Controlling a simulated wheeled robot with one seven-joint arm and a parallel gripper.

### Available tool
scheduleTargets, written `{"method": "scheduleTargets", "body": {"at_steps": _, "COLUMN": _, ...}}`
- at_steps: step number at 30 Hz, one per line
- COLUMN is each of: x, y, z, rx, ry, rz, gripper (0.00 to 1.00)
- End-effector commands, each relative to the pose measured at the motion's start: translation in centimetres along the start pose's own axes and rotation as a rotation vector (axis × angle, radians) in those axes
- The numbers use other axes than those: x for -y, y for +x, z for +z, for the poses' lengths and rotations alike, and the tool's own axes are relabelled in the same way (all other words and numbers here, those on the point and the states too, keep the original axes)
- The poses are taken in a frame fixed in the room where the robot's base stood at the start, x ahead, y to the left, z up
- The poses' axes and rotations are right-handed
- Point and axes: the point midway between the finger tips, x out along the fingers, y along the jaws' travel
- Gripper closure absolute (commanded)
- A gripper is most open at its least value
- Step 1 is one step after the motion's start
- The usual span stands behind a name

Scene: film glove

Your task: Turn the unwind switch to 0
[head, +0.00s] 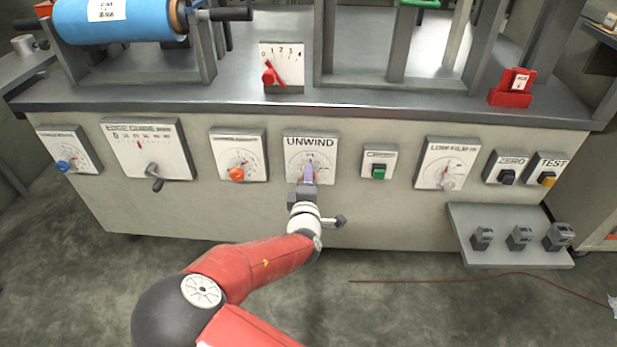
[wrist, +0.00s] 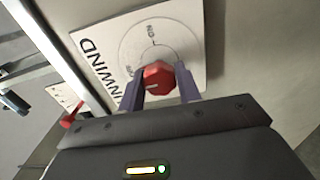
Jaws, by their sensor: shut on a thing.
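The unwind switch is a white panel (head: 295,148) labelled UNWIND on the front of the bench, with a round dial marked on it. In the wrist view the panel (wrist: 118,42) shows tilted, and its red knob (wrist: 158,80) sits between my fingers. My gripper (head: 308,176) reaches the panel from below. In the wrist view my gripper (wrist: 160,90) is shut on the red knob, one finger on each side. In the head view the knob is mostly hidden by the fingers. I cannot read which mark the knob points to.
An orange-knob panel (head: 239,155) stands to the left and a green-button panel (head: 379,163) to the right. A lever scale (head: 283,66) with a red handle stands on the bench top above. A shelf (head: 510,255) with several small blocks juts out at lower right.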

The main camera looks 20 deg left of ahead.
Motion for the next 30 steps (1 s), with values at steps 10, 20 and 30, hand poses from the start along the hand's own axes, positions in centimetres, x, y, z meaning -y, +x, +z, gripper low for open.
{"method": "scheduleTargets", "body": {"at_steps": 10, "x": 0.07, "y": -0.04, "z": -0.11, "rx": -0.002, "ry": -0.042, "rz": -0.001, "gripper": 0.89}}
{"method": "scheduleTargets", "body": {"at_steps": 20, "x": 0.1, "y": -0.04, "z": -0.12, "rx": -0.003, "ry": -0.042, "rz": -0.002, "gripper": 0.6}}
{"method": "scheduleTargets", "body": {"at_steps": 30, "x": 0.04, "y": -0.02, "z": -0.04, "rx": -0.001, "ry": -0.04, "rz": -0.001, "gripper": 0.45}}
